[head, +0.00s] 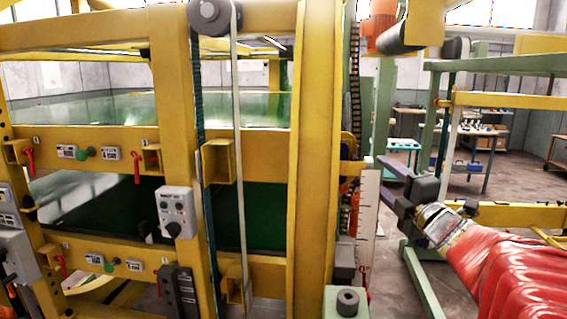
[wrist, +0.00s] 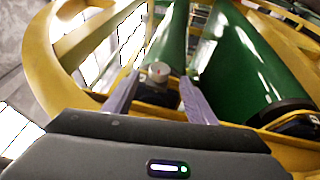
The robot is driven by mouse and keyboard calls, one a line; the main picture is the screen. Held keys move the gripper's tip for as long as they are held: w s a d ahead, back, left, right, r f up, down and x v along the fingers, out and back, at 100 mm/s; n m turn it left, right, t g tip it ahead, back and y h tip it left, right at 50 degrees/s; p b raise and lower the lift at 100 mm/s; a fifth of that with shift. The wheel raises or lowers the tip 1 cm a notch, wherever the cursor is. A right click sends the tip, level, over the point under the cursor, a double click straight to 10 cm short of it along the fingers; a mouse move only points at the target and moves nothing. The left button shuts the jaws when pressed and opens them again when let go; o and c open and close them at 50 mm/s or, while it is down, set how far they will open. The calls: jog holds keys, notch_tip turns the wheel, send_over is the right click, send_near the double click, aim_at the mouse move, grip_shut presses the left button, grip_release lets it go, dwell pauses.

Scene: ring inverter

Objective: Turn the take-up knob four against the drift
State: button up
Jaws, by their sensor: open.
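My gripper (wrist: 160,78) is open, with one finger to the left and one to the right of the knob in the picture. I cannot tell whether the fingertips reach around it, and I see no clear contact. In the head view my gripper (head: 379,184) points left toward the right side of the yellow frame. I cannot make out the same knob there.
The yellow frame (head: 317,120) fills the left and middle. A green belt (head: 120,208) runs inside it. A grey control box (head: 176,212) hangs on its front. A white scale strip (head: 367,215) stands just left of my gripper. A green post with a dark knob (head: 347,300) stands below.

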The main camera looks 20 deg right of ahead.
aim_at(369, 166)
jog(key=w, duration=0.5)
jog(key=w+r, duration=0.1)
jog(key=w, duration=0.1)
jog(key=shift+w+d, duration=0.15)
jog(key=shift+f, duration=0.1)
jog(key=shift+c, duration=0.2)
jog(key=c, duration=0.9)
jog(key=shift+c, duration=0.5)
jog(key=shift+f+m+g, duration=0.1)
jog(key=shift+m+g, duration=0.7)
jog(key=shift+g, duration=1.1)
jog(key=shift+m+g+y, duration=0.3)
jog(key=shift+g+y, duration=0.1)
jog(key=shift+g, duration=0.7)
